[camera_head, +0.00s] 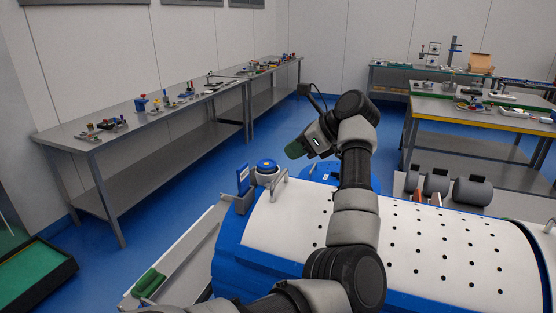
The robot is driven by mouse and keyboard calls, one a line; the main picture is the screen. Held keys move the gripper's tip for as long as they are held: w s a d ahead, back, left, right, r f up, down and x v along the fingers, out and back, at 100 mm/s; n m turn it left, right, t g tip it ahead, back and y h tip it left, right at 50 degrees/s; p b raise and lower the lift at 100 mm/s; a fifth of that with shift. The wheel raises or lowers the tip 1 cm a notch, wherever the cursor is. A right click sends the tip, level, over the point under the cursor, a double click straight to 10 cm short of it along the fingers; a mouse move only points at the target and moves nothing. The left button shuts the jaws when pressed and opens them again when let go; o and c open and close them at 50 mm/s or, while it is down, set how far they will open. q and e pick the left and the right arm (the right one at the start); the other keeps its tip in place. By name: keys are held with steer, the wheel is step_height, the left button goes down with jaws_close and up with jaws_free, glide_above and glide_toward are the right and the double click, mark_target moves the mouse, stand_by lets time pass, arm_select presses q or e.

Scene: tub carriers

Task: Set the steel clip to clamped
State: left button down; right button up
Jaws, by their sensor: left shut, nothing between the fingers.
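A grey metal clip (279,184), which looks like the steel clip, stands at the far left end of a white perforated cover on a blue tub carrier (227,262). It is small, and I cannot tell whether it is clamped. My right gripper is not in view.
A blue-topped round knob (266,165) and a blue upright plate (243,179) stand beside the clip. Another metal fitting (548,227) sits at the cover's right end. Grey rollers (472,191) lie behind. Workbenches (120,138) line the left wall; blue floor lies between.

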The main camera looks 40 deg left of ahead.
mark_target(253, 172)
arm_select(q)
steer(key=p+x, duration=0.1)
steer(key=x, duration=0.2)
steer(key=p+x, duration=0.2)
steer(key=x, duration=0.1)
steer(key=p+x, duration=0.1)
steer(key=x, duration=0.2)
steer(key=shift+s+a, duration=0.2)
steer(key=shift+s, duration=0.2)
steer(key=shift+a+f, duration=0.2)
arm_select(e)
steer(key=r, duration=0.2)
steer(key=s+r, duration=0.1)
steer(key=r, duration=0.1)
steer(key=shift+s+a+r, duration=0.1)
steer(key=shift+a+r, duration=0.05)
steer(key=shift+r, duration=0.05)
